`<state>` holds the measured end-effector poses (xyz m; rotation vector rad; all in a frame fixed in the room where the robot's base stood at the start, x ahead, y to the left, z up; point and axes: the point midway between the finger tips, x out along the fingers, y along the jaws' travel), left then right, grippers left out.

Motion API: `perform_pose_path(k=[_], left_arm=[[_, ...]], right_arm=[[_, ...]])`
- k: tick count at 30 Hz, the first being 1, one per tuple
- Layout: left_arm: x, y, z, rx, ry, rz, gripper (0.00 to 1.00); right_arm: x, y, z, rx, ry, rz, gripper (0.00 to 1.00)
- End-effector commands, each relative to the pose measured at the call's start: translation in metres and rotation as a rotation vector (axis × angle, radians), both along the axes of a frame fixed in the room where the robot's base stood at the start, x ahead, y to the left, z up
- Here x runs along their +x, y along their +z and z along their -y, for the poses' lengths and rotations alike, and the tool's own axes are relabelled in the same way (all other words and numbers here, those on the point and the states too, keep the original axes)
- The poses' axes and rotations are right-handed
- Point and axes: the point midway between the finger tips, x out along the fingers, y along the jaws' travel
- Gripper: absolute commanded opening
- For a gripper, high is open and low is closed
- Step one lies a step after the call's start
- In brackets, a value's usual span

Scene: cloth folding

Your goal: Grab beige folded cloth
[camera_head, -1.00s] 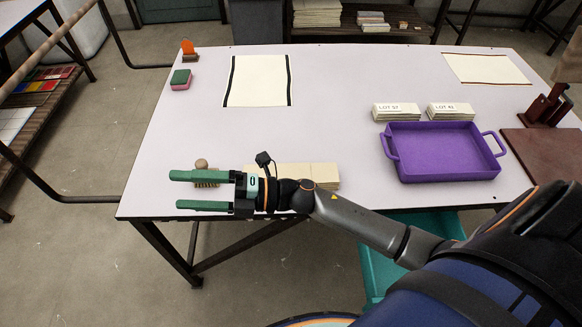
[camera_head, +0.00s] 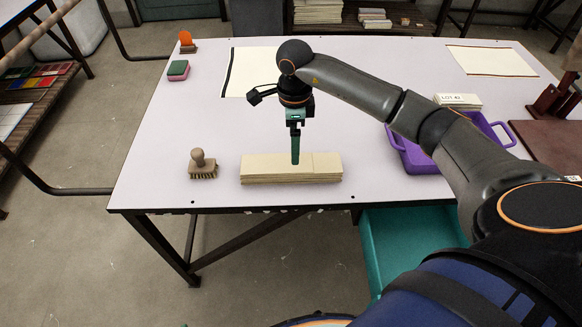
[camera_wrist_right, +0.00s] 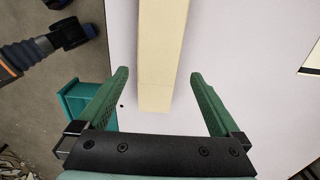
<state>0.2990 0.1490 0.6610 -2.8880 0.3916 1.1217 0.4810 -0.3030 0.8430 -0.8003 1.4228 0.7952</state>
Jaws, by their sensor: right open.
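The beige folded cloth (camera_head: 265,169) lies as a long, flat, layered strip near the front edge of the table. My right gripper (camera_head: 295,160) points down over it, with its green fingers in front of or above the cloth's middle. In the right wrist view my right gripper (camera_wrist_right: 160,85) is open. The cloth (camera_wrist_right: 160,50) runs lengthwise between its two fingers there, with a gap on both sides and one end visible. I cannot tell the exact height of the fingertips above the table. My left gripper is not in view.
A wooden brush (camera_head: 203,165) stands left of the cloth. The purple tray (camera_head: 420,158) is to the right, partly behind my arm. A sheet with black edges (camera_head: 243,75) lies behind. A teal open bin (camera_head: 412,240) is below the table's front edge (camera_head: 230,208).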

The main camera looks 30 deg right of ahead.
Motion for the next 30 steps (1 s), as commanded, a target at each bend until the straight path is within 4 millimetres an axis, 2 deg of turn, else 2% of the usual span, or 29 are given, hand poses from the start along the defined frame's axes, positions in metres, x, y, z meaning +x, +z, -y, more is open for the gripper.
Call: perform_pose_path(k=[3,11,18,22,28,30], left_arm=[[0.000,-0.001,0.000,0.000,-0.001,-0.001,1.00],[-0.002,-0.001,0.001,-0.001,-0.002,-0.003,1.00],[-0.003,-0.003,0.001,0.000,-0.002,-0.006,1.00],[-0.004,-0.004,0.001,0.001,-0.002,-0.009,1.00],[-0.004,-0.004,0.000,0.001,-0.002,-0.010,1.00],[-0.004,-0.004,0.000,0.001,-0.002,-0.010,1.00]], right_arm=[[-0.001,-0.020,-0.001,0.002,0.000,-0.003,1.00],[0.000,-0.041,-0.004,0.005,0.001,-0.002,1.00],[0.001,-0.076,-0.008,0.005,-0.001,-0.003,1.00],[0.002,-0.084,-0.008,0.004,0.001,0.001,1.00],[0.002,-0.084,-0.008,0.004,0.001,0.001,1.00],[0.002,-0.084,-0.008,0.004,0.001,0.001,0.93]])
